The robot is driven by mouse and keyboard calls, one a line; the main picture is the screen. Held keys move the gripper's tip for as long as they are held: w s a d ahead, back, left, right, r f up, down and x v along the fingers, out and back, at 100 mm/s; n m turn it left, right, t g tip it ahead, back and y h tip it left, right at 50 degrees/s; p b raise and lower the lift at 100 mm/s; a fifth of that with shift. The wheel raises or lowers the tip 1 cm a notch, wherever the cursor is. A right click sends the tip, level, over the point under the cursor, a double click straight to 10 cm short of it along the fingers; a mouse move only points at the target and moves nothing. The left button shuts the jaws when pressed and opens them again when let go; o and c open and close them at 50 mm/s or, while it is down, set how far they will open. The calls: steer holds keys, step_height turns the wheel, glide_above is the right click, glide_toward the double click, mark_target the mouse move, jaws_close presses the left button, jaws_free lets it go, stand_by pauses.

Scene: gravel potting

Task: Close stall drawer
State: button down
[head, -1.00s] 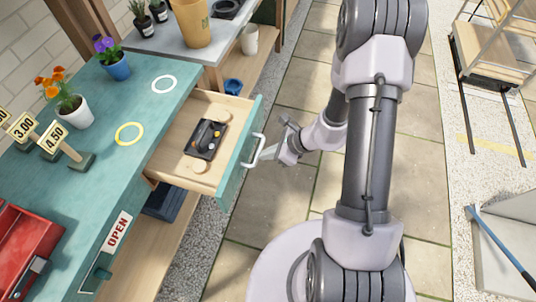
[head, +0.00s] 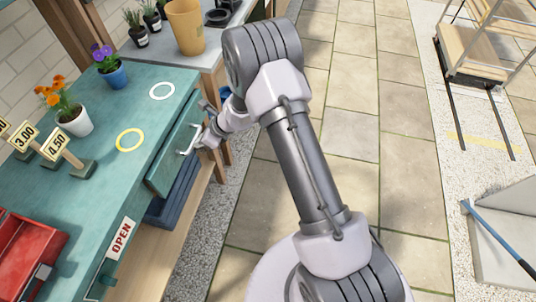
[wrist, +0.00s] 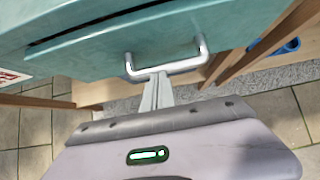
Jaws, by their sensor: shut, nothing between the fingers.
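The teal stall drawer (head: 170,160) sits under the edge of the teal counter, and its inside is no longer visible. In the wrist view its front (wrist: 90,65) shows a dark slit along the top edge. I cannot tell whether it is fully flush. Its silver bar handle (head: 189,139) also shows in the wrist view (wrist: 168,68). My gripper (head: 203,141) is at the handle. In the wrist view its fingers (wrist: 158,82) are together and empty, with the tips at the handle bar. I cannot tell whether they touch it.
The counter (head: 100,180) holds flower pots, price signs, a yellow ring (head: 130,139), a white ring (head: 162,91) and a red box (head: 25,255). A dark blue crate (head: 172,198) lies below the drawer. Paved floor (head: 350,90) to the right is clear.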

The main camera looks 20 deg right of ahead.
steer(key=w+a, duration=0.2)
steer(key=shift+a, duration=0.35)
steer(key=shift+a+r, duration=0.1)
